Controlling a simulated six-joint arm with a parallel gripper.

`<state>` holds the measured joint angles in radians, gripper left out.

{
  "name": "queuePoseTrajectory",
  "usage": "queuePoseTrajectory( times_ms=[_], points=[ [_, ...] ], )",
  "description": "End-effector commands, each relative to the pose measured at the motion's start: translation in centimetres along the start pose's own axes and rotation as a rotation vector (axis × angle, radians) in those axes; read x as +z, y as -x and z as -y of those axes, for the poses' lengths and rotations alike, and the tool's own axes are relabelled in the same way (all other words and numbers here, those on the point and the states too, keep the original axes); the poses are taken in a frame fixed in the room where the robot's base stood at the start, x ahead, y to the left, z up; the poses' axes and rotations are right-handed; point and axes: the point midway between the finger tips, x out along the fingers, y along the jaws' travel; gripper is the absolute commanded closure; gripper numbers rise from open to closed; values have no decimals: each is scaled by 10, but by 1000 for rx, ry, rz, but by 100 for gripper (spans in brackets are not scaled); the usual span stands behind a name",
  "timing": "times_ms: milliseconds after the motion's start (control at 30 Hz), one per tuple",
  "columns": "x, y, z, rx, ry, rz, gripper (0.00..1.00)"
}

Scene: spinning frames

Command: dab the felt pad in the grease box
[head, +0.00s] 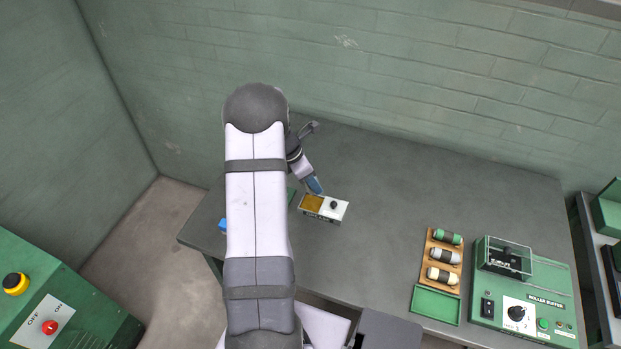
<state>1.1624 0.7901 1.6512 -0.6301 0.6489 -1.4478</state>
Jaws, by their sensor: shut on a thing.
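The grease box (323,220) stands on the grey table near the middle of the head view. Its left part is an open amber compartment (312,202); its right part has a white top with a black knob. My gripper (315,187) points down just behind the amber compartment, close to it. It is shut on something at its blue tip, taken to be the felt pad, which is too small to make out. I cannot tell whether the tip touches the box.
My arm hides the table's left part; a blue thing (223,225) and a green edge (291,196) show beside it. At right are a wooden rack (432,262) with three rollers, a green tray (435,306) and the roller buffer (530,318). The table between is clear.

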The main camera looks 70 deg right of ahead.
Motion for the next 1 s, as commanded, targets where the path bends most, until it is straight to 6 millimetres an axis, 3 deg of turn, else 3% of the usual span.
queuePoseTrajectory(
  times_ms=[267,1000],
  points=[
    [-3,-7,0,1,2,0,84],
    [-23,-55,0,2,2,0,84]
  ],
)
